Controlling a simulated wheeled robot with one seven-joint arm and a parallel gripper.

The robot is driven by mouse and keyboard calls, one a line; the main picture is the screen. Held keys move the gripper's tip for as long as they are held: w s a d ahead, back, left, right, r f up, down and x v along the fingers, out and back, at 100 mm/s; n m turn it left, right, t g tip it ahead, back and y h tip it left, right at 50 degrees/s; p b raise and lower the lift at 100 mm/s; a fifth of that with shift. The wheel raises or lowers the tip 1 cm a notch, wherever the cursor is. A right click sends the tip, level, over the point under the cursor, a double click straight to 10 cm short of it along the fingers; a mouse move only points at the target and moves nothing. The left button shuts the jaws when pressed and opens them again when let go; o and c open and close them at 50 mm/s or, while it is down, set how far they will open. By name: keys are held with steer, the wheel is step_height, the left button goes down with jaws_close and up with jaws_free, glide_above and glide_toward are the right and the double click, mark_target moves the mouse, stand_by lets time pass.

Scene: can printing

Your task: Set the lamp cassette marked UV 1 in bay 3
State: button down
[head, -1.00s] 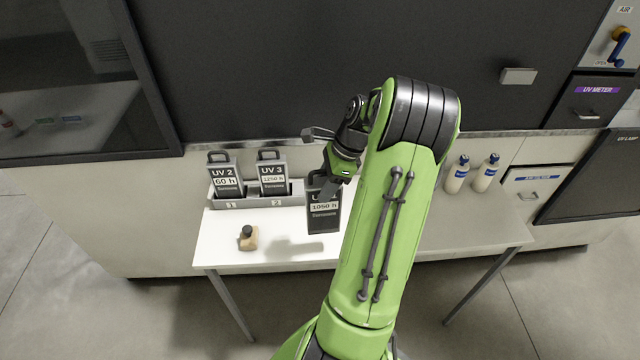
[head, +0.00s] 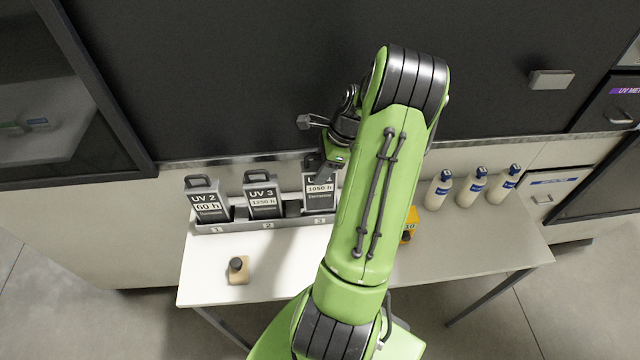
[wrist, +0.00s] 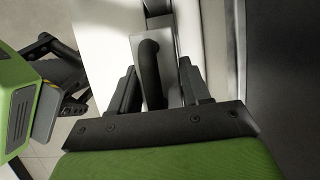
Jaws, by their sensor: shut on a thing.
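In the head view the lamp cassette in my grip (head: 320,197) is dark with a white label reading 1050 h; its UV number is mostly hidden by my arm. It is upright at bay 3 of the grey rack (head: 262,226), above the plate marked 3; I cannot tell whether it is fully seated. My gripper (head: 327,172) is shut on its top handle, which shows between the fingers in the wrist view (wrist: 150,75). Cassette UV 2 (head: 208,203), 60 h, stands in bay 1. Cassette UV 3 (head: 263,197), 1250 h, stands in bay 2.
A stamp-like block with a dark knob (head: 238,270) lies on the white table (head: 290,262) in front of the rack. Several white bottles with blue caps (head: 472,187) stand at the right. A yellow object (head: 410,224) is partly hidden behind my arm. The dark wall is close behind.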

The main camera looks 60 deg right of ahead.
steer(key=shift+w+d+f, duration=0.15)
steer(key=shift+f, duration=2.05)
steer(key=c, duration=0.5)
jaws_free()
